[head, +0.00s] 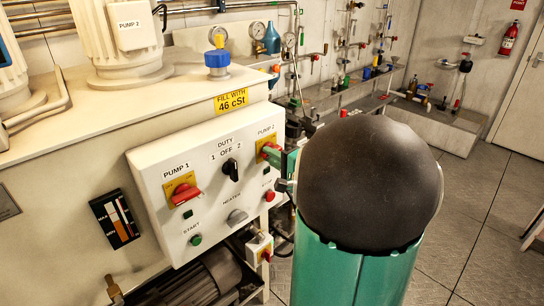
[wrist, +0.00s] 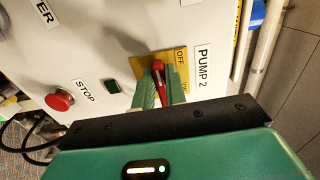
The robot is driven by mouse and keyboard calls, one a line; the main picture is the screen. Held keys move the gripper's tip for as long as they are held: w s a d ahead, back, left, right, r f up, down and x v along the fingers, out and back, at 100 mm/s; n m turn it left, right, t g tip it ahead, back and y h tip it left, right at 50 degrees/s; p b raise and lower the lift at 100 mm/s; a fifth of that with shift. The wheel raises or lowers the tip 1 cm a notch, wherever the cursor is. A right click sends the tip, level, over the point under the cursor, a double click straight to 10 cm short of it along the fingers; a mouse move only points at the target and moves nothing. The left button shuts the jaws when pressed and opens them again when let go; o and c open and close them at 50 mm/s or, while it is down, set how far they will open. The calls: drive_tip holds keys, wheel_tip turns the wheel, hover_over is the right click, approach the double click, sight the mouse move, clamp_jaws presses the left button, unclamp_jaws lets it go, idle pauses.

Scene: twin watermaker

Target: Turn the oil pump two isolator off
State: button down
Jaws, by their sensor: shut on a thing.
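The pump 2 isolator is a red handle (wrist: 158,72) on a yellow plate (wrist: 141,68), beside the PUMP 2 label. "OFF" is printed on the plate's label side in the wrist view. In the head view, the isolator's yellow plate (head: 264,141) is at the right end of the white control panel (head: 215,166), mostly behind my gripper. My gripper (wrist: 163,88) is shut on the red handle, with a green finger on either side of it. In the head view, my gripper (head: 272,155) reaches the plate from the right. The fingers hide part of the handle, and I cannot tell its exact setting.
The pump 1 isolator (head: 184,193) is at the panel's left. The duty selector (head: 231,169) is between them. A red stop button (wrist: 60,99) and a dark green square (wrist: 112,86) sit close to my gripper. Open floor (head: 480,215) lies to the right.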

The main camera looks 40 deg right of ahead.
idle(0.3)
drive_tip(key=c, duration=1.4)
unclamp_jaws()
drive_tip(key=shift+c, duration=0.2)
drive_tip(key=s, duration=1.3)
drive_tip(key=shift+s+d, duration=0.2)
drive_tip(key=shift+s, duration=0.2)
drive_tip(key=shift+a, duration=0.1)
